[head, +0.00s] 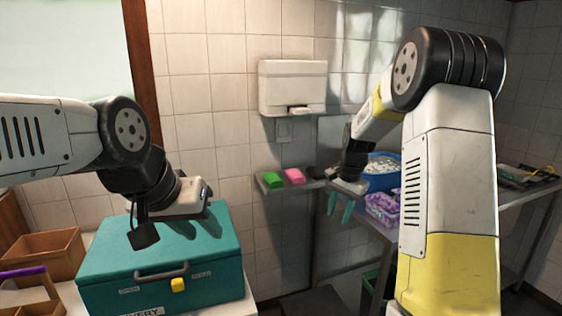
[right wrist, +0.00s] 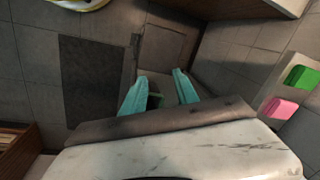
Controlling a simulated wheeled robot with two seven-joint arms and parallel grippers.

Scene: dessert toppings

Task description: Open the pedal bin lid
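No pedal bin shows clearly in either view. A dark green container (head: 371,284) stands low under the metal table in the head view, partly hidden by my right arm. I cannot tell whether it is the bin or has a lid. My right gripper (head: 340,207) hangs above and left of it, its teal fingers apart and empty. In the right wrist view the fingers (right wrist: 158,92) point toward the floor, with a gap between them. My left gripper (head: 193,227) is over the teal box (head: 120,262), its fingers apart.
The teal box with a handle and yellow latch sits on the left counter beside wooden trays (head: 45,256). A wall shelf holds a green block (head: 273,179) and a pink block (head: 294,176).

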